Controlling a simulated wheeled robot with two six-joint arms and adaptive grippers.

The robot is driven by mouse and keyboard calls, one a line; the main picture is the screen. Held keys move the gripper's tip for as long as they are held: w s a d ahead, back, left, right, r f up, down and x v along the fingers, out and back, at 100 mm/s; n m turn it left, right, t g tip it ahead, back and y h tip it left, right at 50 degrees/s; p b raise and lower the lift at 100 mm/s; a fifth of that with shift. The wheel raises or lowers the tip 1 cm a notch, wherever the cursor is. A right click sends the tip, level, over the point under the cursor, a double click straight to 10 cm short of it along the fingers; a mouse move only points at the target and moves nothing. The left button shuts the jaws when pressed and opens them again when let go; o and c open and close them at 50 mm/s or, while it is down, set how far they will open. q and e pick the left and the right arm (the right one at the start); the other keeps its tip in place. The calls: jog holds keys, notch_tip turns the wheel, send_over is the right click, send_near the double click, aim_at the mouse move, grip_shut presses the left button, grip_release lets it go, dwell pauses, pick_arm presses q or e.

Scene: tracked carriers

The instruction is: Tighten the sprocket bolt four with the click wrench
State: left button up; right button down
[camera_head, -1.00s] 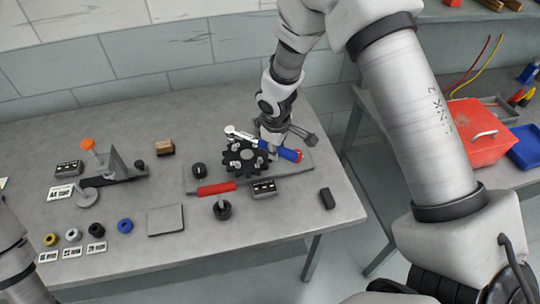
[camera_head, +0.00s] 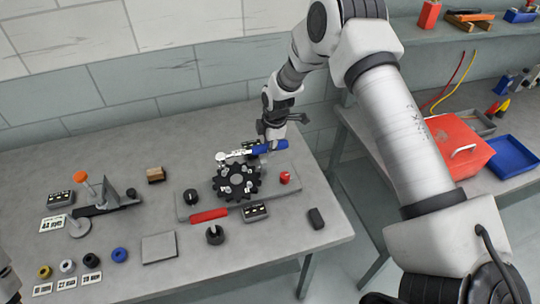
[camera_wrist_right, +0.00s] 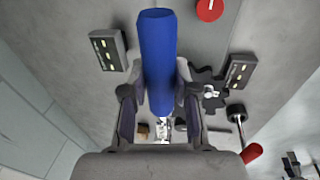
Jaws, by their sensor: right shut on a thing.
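The click wrench (camera_head: 268,148), with a blue handle and a silver head (camera_head: 224,156), is held by my right gripper (camera_head: 268,140). In the right wrist view the two fingers are shut around the blue handle (camera_wrist_right: 156,60). The wrench lies across the far side of the dark toothed sprocket (camera_head: 232,196), its silver head at the upper left. I cannot tell whether the head touches a bolt. Several silver bolts show on the sprocket face; which one is bolt four cannot be read. The sprocket sits on a grey base plate (camera_head: 270,187). My left gripper is out of view.
A red knob (camera_head: 285,177) and a black knob (camera_head: 191,196) flank the sprocket. Red toolbox (camera_head: 458,142) and blue tray (camera_head: 512,156) are on the right bench.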

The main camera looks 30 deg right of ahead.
jog(key=shift+r, duration=0.2)
jog(key=shift+f, duration=0.15)
jog(key=shift+f+b, duration=0.3)
jog(key=shift+b, duration=0.05)
dwell(1.0)
jog(key=shift+s+f+b, duration=0.1)
jog(key=shift+f+b, duration=0.2)
jog(key=shift+b, duration=0.1)
jog(key=shift+f, duration=0.1)
dwell(0.7)
jog(key=shift+f+b, duration=0.3)
jog(key=shift+b, duration=0.2)
jog(key=shift+f, duration=0.1)
dwell(0.7)
